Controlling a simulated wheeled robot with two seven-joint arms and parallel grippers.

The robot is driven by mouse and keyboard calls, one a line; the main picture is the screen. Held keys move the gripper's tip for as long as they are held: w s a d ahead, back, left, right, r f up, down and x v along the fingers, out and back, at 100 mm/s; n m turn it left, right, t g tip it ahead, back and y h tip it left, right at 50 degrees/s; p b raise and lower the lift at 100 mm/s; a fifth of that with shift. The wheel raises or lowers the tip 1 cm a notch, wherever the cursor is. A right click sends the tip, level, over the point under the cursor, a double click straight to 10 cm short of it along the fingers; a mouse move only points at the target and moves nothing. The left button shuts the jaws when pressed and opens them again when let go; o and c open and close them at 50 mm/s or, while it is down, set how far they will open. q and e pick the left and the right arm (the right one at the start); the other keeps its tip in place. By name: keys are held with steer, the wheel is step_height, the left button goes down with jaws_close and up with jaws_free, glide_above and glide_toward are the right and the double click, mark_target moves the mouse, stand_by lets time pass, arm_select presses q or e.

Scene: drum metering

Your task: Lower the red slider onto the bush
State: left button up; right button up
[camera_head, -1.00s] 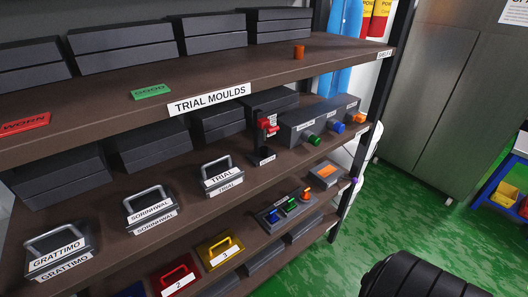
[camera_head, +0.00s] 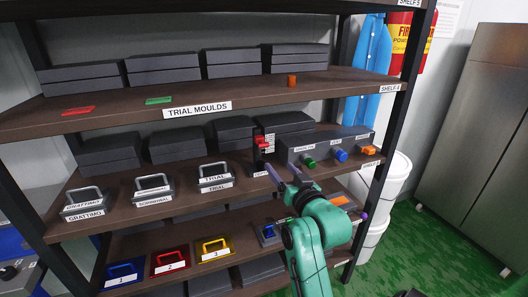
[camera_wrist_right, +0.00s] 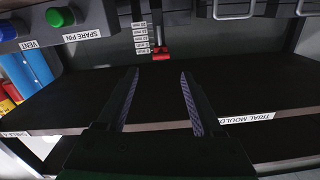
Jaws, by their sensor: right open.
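The red slider (camera_head: 262,141) sits on an upright dark post with a white scale, on the middle shelf. In the right wrist view the red slider (camera_wrist_right: 161,54) shows beyond the fingertips, beside the scale labels (camera_wrist_right: 141,38). My right gripper (camera_head: 285,171) is in front of the post, lower than the slider and a little to its right. Its fingers (camera_wrist_right: 158,78) are open, with nothing between them, and apart from the slider. I cannot make out a bush under the slider; the post's foot is small and partly behind the gripper. My left gripper is not in view.
Right of the post is a grey box with green (camera_head: 309,163), blue (camera_head: 341,155) and orange (camera_head: 369,150) knobs. Handled moulds (camera_head: 215,178) stand to the left. An orange cylinder (camera_head: 292,81) stands on the shelf above (camera_head: 220,98), whose edge overhangs the post.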

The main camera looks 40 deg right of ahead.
steer(key=p, duration=0.1)
glide_toward(261, 141)
steer(key=x, duration=0.3)
steer(key=p+x, duration=0.1)
steer(key=x, duration=0.2)
steer(key=p+x, duration=0.1)
steer(key=x, duration=0.3)
steer(key=shift+s+d+f, duration=0.1)
steer(key=shift+f, duration=0.25)
steer(key=shift+w, duration=0.2)
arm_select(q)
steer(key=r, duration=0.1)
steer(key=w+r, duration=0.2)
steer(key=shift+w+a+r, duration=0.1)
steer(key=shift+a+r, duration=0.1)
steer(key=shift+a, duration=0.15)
arm_select(e)
steer(key=shift+s, duration=0.1)
